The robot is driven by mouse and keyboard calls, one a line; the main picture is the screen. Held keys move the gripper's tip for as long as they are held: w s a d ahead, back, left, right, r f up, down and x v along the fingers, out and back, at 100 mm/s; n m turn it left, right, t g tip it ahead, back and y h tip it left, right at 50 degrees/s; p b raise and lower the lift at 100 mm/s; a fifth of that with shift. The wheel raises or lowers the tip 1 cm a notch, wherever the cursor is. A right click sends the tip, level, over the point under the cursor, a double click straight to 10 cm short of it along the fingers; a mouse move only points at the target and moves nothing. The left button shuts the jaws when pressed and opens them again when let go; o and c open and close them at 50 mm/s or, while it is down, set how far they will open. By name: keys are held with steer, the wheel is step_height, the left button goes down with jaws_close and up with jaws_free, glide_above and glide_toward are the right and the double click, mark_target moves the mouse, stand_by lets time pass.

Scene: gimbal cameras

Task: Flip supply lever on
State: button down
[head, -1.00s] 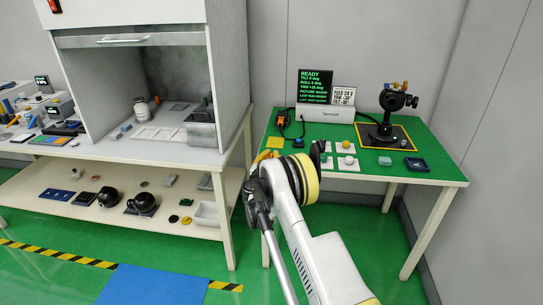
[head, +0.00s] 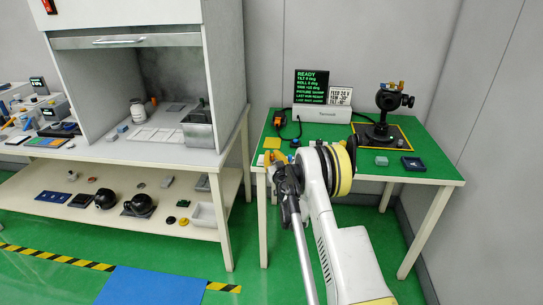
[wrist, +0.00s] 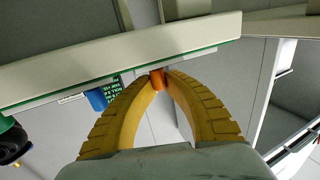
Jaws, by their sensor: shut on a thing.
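In the wrist view, my gripper (wrist: 158,72) has its two yellow fingers closed together at the tips. They are shut on a small orange piece (wrist: 157,82) close to the table's edge; I cannot tell whether this is the supply lever. A blue cylinder (wrist: 96,100) stands beside it, apart from the fingers. In the head view, an orange and black box (head: 279,118) with a cable stands at the table's back left. My forearm and wrist hide part of the table's front, and the fingertips are hard to make out there.
The green-topped table (head: 433,163) carries a lit "READY" display (head: 312,86), a 24 V feed sign (head: 340,96) and a black gimbal camera (head: 384,103) at the right. A fume hood bench (head: 110,150) stands to the left.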

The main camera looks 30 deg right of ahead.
steer(key=c, duration=1.4)
jaws_free()
steer(key=v, duration=0.7)
steer(key=shift+s, duration=0.3)
